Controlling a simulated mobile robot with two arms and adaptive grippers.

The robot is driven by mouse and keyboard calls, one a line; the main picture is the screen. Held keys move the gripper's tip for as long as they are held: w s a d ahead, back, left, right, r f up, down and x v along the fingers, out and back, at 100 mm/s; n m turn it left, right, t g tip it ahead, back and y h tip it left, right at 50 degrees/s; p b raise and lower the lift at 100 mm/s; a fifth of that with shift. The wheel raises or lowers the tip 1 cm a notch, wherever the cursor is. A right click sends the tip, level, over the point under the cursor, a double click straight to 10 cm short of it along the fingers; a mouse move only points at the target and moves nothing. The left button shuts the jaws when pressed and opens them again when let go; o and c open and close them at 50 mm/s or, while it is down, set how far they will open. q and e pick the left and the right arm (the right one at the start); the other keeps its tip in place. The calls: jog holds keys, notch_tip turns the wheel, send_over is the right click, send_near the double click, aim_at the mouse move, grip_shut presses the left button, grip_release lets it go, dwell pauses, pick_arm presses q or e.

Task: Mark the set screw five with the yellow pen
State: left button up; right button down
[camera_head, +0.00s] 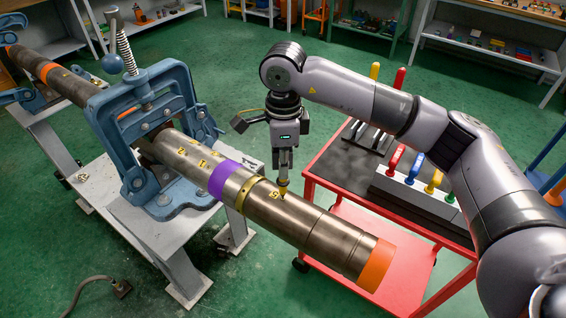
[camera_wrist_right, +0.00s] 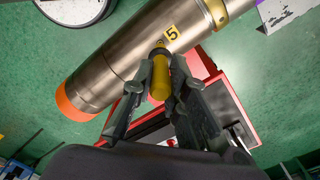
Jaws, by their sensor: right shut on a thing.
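My right gripper (camera_head: 283,180) is shut on the yellow pen (camera_head: 283,190) and holds it tip down over the pipe (camera_head: 310,228). In the right wrist view the yellow pen (camera_wrist_right: 160,78) sits between the fingertips of the right gripper (camera_wrist_right: 162,82). The pen's tip is at or just above the pipe surface, close to the yellow label "5" (camera_wrist_right: 172,32); I cannot tell if it touches. In the head view the label (camera_head: 274,196) lies just left of the pen tip. The set screw itself is not clearly visible. My left gripper is out of view.
The blue vise (camera_head: 160,110) clamps the pipe on a grey bench (camera_head: 165,235). A purple band (camera_head: 226,180) and an orange end (camera_head: 376,266) mark the pipe. A red cart (camera_head: 345,240) at right holds a rack (camera_head: 415,190) with colored handles. Open green floor lies in front.

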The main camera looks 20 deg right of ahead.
jog(key=shift+s+f+b, duration=0.1)
jog(key=shift+f+b, duration=0.15)
jog(key=shift+b, duration=0.15)
dwell(1.4)
jog(key=shift+r+p, duration=1.2)
jog(key=shift+r, duration=1.35)
